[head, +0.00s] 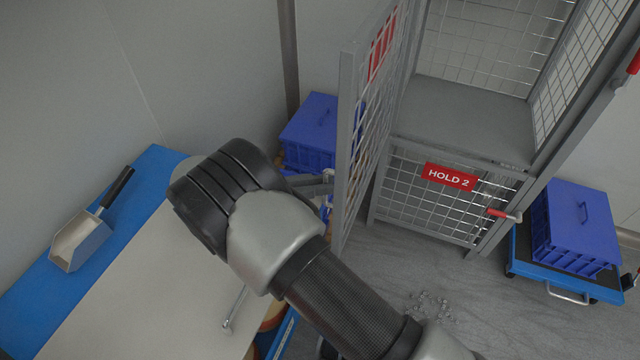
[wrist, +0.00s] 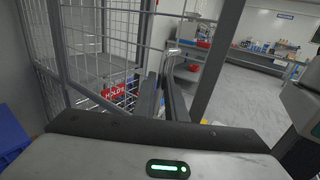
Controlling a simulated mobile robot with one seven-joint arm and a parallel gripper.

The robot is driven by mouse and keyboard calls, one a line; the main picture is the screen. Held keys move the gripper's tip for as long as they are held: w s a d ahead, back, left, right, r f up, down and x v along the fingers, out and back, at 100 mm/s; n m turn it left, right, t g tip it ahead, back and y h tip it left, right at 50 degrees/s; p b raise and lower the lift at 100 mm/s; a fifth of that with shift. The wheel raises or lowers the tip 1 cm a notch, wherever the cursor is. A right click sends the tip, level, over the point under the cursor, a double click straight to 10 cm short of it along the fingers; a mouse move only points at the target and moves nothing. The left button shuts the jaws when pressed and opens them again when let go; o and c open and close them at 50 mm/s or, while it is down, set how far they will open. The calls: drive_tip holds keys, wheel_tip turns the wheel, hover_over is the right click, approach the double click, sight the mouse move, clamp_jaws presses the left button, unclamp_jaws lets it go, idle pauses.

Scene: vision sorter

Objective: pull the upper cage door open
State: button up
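The upper cage door (head: 376,110), a grey frame with wire mesh and a red sign (head: 382,45), stands swung wide out from the cage. The upper compartment (head: 470,115) behind it is exposed, and its shelf looks empty. My gripper (head: 325,183) is at the left side of the door, near its free edge, partly hidden by my arm and the door frame. In the wrist view, my gripper's two dark fingers (wrist: 162,95) point at the mesh door (wrist: 95,35) with a narrow gap between them.
The lower door with the HOLD 2 sign (head: 450,176) is shut; its red handle (head: 500,214) sticks out. A blue crate (head: 575,225) sits on a cart at right. Another blue crate (head: 310,130) stands behind the door. A table with a scoop (head: 82,240) is at left.

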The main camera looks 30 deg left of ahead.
drive_tip(key=o, duration=0.4)
drive_tip(key=shift+w+a+r+t+y, duration=0.15)
drive_tip(key=shift+w+a+t+y, duration=0.2)
drive_tip(key=shift+a, duration=0.45)
drive_tip(key=shift+c, duration=0.2)
drive_tip(key=v, duration=0.9)
drive_tip(key=shift+s+a, duration=0.25)
drive_tip(key=shift+a, duration=0.05)
drive_tip(key=shift+s+a+f+b, duration=0.3)
drive_tip(key=shift+a+b, duration=0.1)
drive_tip(key=shift+b, duration=0.35)
drive_tip(key=shift+s+a+r+b, duration=0.2)
drive_tip(key=shift+s+a+b, duration=0.15)
drive_tip(key=shift+a, duration=0.1)
drive_tip(key=shift+r, duration=0.15)
